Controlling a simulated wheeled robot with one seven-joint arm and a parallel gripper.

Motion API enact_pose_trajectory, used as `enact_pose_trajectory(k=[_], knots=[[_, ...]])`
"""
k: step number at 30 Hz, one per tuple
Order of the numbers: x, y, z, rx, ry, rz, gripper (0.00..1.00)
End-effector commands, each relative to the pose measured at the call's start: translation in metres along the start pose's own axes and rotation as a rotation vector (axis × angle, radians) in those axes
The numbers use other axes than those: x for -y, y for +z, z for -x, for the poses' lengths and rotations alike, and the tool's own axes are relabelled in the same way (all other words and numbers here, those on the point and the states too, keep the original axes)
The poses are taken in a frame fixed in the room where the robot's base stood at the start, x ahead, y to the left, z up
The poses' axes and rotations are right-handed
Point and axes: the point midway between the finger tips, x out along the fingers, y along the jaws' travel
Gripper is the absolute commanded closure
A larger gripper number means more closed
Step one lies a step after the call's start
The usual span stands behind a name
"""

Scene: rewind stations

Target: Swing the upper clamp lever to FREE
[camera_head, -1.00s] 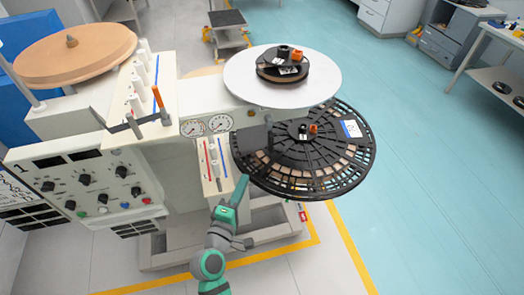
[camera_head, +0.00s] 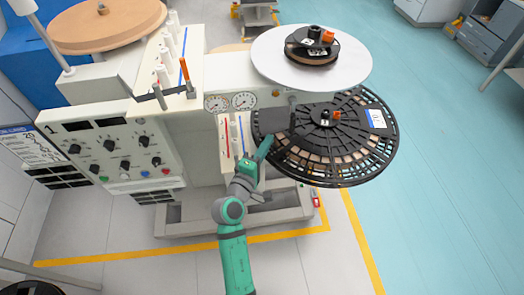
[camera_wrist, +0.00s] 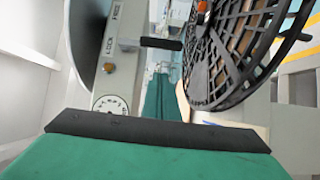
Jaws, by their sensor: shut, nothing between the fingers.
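A clamp lever with a black grip (camera_wrist: 161,43) sticks out to the right from a grey plate (camera_wrist: 122,68) in the wrist view. It lies about level with the word LOCK, and FREE is printed farther up the plate. In the head view a dark upright handle (camera_head: 292,118), seemingly this lever, hangs below the white disc. My gripper (camera_head: 268,141) is shut and empty, just below and left of that handle, in front of the black reel. Its green fingers also show in the wrist view (camera_wrist: 160,76), below the grip with a gap in the picture.
The large black slotted reel (camera_head: 345,165) is close on the right of my gripper. The white disc (camera_head: 345,75) with a small reel is above it. A panel with red and blue strips (camera_head: 232,150) is close on the left.

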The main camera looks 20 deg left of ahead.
Motion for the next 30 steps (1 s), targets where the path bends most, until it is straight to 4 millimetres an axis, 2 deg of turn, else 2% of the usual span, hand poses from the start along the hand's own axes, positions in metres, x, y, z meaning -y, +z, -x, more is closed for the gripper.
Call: enact_pose_trajectory(k=[6, 12, 18, 30], knots=[[-0.001, 0.001, -0.041, 0.002, 0.001, -0.002, 1.00], [0.000, 0.019, -0.058, -0.001, -0.001, 0.000, 1.00], [0.000, 0.026, -0.065, -0.003, 0.000, 0.000, 1.00], [0.000, 0.028, -0.066, -0.001, 0.001, 0.002, 1.00]])
